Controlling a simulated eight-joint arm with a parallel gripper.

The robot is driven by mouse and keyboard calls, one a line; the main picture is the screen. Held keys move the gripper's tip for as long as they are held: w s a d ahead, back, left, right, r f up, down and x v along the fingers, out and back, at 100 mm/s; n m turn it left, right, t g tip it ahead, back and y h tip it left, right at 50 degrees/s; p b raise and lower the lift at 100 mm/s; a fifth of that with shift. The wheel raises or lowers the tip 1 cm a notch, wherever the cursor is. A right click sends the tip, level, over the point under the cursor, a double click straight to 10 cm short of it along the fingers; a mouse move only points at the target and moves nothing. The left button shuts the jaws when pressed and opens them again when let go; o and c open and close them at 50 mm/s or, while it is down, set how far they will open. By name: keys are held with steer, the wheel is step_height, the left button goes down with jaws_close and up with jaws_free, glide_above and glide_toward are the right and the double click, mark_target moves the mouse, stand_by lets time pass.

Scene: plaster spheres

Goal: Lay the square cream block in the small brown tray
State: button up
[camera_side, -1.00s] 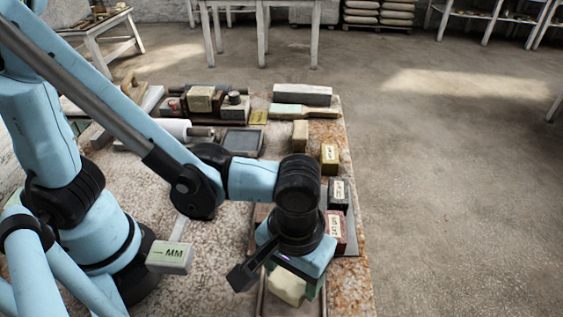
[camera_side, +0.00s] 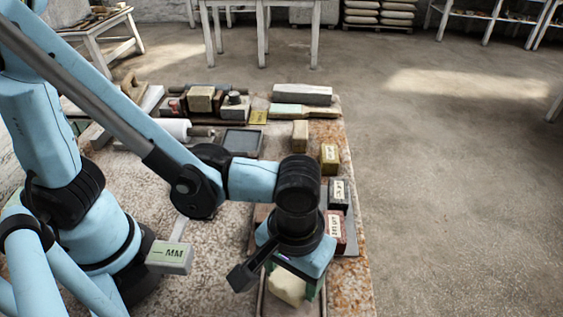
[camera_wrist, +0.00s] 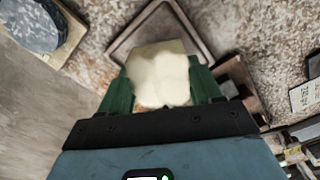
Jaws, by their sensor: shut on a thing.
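The cream block (camera_side: 286,287) is between the green fingers of my gripper (camera_side: 296,287) at the bottom of the side view. In the wrist view the cream block (camera_wrist: 160,75) fills the gap between both green fingers of my gripper (camera_wrist: 161,92). My gripper is shut on it. The small brown tray (camera_wrist: 122,42) lies under and beyond the block in the wrist view, and its rim (camera_side: 261,302) also shows in the side view. The block overlaps the tray in both views; I cannot tell whether it touches the floor of the tray.
A dark block (camera_side: 338,195) and a red block (camera_side: 335,231), both labelled, stand on a grey plate close to the right of my arm. A yellowish block (camera_side: 329,157) stands farther back. A round grey-blue piece (camera_wrist: 35,22) lies at the wrist view's upper left. The table's right edge is near.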

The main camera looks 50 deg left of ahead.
steer(key=shift+f, duration=0.85)
steer(key=o, duration=1.3)
steer(key=shift+o, duration=0.2)
steer(key=shift+r, duration=0.15)
steer(key=shift+r, duration=1.85)
steer(key=w+a+r+t, duration=0.1)
steer(key=w+a, duration=0.1)
steer(key=a, duration=0.1)
steer(key=w+a+r+t+h, duration=0.1)
steer(key=w+a+r, duration=0.1)
steer(key=a, duration=0.2)
steer(key=w+a+r+m+t, duration=0.1)
steer(key=w+a, duration=0.1)
steer(key=a, duration=0.1)
steer(key=shift+w+a+r, duration=0.35)
steer(key=shift+r, duration=0.05)
steer(key=w+a+r+m+t+y, duration=0.1)
steer(key=a+r+m+t, duration=0.1)
steer(key=a, duration=1)
steer(key=shift+w+a+r+t, duration=0.2)
steer(key=shift+r+t, duration=0.55)
steer(key=shift+t, duration=0.25)
